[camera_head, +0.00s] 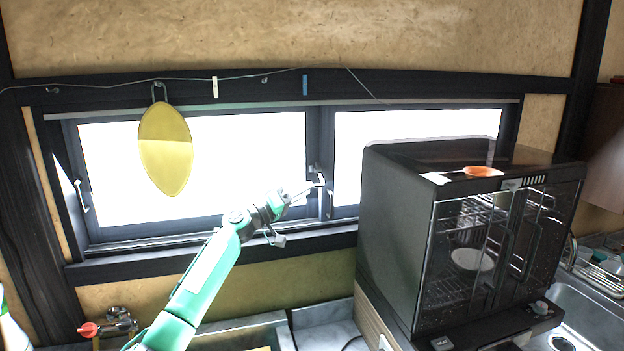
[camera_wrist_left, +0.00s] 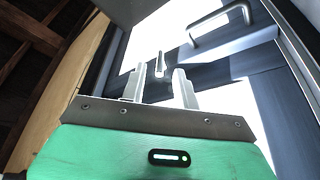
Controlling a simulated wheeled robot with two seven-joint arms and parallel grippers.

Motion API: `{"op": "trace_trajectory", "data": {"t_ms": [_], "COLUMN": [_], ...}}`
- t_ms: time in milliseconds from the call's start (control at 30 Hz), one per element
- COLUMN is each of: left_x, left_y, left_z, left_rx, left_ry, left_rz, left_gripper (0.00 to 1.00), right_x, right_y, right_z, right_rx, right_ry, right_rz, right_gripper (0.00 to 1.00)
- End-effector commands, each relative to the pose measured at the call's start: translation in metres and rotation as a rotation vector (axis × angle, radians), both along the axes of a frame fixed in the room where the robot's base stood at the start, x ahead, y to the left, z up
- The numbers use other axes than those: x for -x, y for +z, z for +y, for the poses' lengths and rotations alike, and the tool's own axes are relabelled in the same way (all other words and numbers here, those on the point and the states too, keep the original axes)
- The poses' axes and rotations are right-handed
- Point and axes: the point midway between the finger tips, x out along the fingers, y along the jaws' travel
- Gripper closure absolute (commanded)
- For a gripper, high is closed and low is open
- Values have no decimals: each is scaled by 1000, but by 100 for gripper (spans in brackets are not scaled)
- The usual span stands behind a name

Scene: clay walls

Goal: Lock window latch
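The window latch (camera_head: 316,169) sits at the middle where the two dark window frames meet. In the left wrist view a small upright metal piece, which looks like the latch lever (camera_wrist_left: 160,62), shows beyond the fingertips. My left gripper (camera_head: 303,191) is raised to the latch from the lower left. Its two pale fingers (camera_wrist_left: 160,75) stand apart in the wrist view, with the lever lined up with the gap between them. I cannot tell whether they touch it. My right gripper is in neither view.
A pull handle (camera_head: 329,203) is on the frame just right of the latch; another handle (camera_head: 82,196) is at the far left. A yellow oval object (camera_head: 166,150) hangs before the left pane. A black dish cabinet (camera_head: 396,230) stands close on the right.

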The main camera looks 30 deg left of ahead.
Motion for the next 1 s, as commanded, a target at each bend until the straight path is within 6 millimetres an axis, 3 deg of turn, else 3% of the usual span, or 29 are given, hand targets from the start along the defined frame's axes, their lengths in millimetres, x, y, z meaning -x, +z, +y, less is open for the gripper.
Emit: {"op": "trace_trajectory", "data": {"t_ms": [200,600,767,1000], "left_x": [-24,-30,-30,-30], "left_y": [10,9,9,10], "left_z": [-11,-14,-14,-14], "left_rx": [0,0,0,2], "left_ry": [0,-1,-1,0], "left_rz": [0,1,1,3], "left_gripper": [69,69,99,100], "right_x": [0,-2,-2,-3], "right_y": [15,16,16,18], "right_z": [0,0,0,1], "right_rx": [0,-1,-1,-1], "right_ry": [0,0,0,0], "right_rz": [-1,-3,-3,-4], "right_gripper": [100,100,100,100]}}
